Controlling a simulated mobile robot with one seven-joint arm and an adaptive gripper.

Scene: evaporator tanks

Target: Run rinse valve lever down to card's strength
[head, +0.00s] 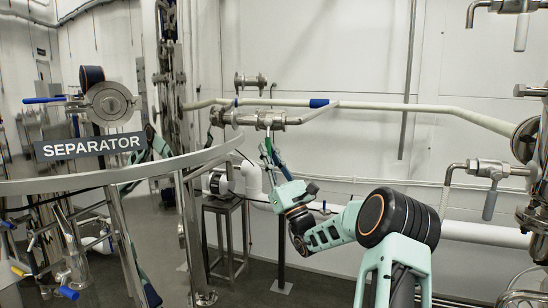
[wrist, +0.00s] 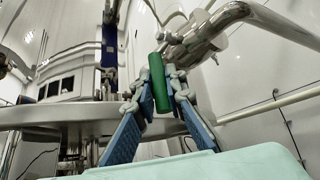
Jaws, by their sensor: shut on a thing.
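The rinse valve lever shows in the wrist view as a green-sleeved handle (wrist: 157,78), close to upright. It hangs below a steel valve and pipe (wrist: 240,14). My gripper (wrist: 161,92) has its blue fingers on both sides of the green sleeve and is shut on it. In the head view my gripper (head: 274,160) reaches up below the steel valve piping (head: 262,120) at the centre. The lever is small and partly hidden by the fingers there. I see no readable card in either view.
A curved steel rail (head: 150,172) with a SEPARATOR sign (head: 90,146) crosses the left. A small metal stand (head: 225,240) is left of my arm. Other valves with grey levers (head: 490,205) are at the right. Pale hoses (head: 420,108) run along the wall.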

